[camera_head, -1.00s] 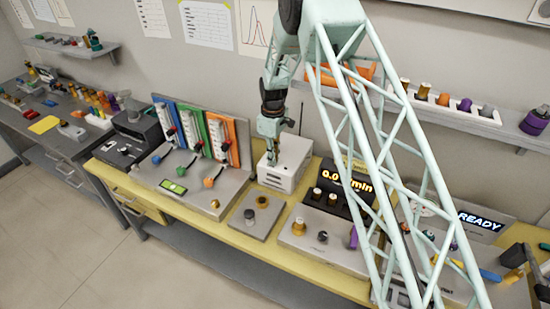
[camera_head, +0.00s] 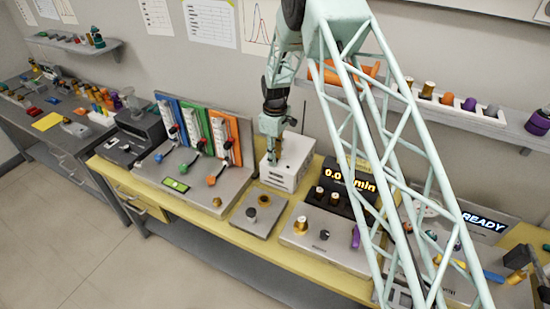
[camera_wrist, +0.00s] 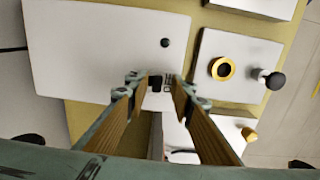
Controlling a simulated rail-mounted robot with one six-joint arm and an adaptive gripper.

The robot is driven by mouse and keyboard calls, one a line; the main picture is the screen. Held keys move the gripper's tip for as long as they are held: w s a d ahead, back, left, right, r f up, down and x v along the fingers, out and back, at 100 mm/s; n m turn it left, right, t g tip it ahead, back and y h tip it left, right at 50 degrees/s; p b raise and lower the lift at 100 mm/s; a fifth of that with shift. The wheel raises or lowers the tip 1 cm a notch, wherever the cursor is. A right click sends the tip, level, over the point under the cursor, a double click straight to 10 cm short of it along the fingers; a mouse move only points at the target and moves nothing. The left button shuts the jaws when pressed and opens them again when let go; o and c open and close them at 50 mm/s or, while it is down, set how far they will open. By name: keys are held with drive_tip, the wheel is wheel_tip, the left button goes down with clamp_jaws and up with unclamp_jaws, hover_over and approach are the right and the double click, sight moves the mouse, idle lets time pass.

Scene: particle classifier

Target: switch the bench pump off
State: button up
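I take the white box (camera_head: 290,163) on the yellow bench to be the pump; no name on it is readable. In the wrist view its pale top (camera_wrist: 95,50) fills the upper left, with a small dark round knob (camera_wrist: 165,43). A small black switch-like part (camera_wrist: 155,83) with a printed mark beside it shows between my fingertips. My gripper (camera_wrist: 160,82) is open, its two fingers apart on either side of that part. Contact cannot be told. In the head view my gripper (camera_head: 271,150) points down over the box's left part.
Right of the pump is a display (camera_head: 350,180) with orange digits, partly behind my arm. A grey plate (camera_head: 248,222) with two knobs lies in front. Coloured panels with levers (camera_head: 205,135) stand to the left. A shelf (camera_head: 470,117) with small parts hangs on the wall at right.

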wheel_tip(320, 180, up, 12)
idle(0.8)
idle(0.5)
drive_tip(key=s+d+r+m+t+b, duration=0.1)
drive_tip(key=s+d+r+m+b, duration=0.1)
drive_tip(key=s+d+r, duration=0.45)
drive_tip(key=s+d+r+m+b, duration=0.1)
drive_tip(key=s+d+r+b, duration=0.15)
drive_tip(key=r, duration=0.65)
drive_tip(key=s+d+r+m+t+b, duration=0.1)
drive_tip(key=s+d+r+m+b, duration=0.1)
drive_tip(key=s+d+r, duration=0.45)
drive_tip(key=s+d+r+m+b, duration=0.2)
drive_tip(key=s+r, duration=0.2)
drive_tip(key=s, duration=0.5)
drive_tip(key=s+d+f+m+b, duration=0.1)
drive_tip(key=s+d+m+b, duration=0.1)
drive_tip(key=s, duration=1)
drive_tip(key=s+d+f+m+t+b, duration=0.1)
drive_tip(key=s+d+f+m+b, duration=0.1)
drive_tip(key=s, duration=1)
drive_tip(key=s+d+f+m+t+b, duration=0.1)
drive_tip(key=s+d+b, duration=0.3)
drive_tip(key=s, duration=0.8)
drive_tip(key=shift+d+f+m, duration=0.35)
drive_tip(key=shift+d+m, duration=0.25)
drive_tip(key=shift+m, duration=0.1)
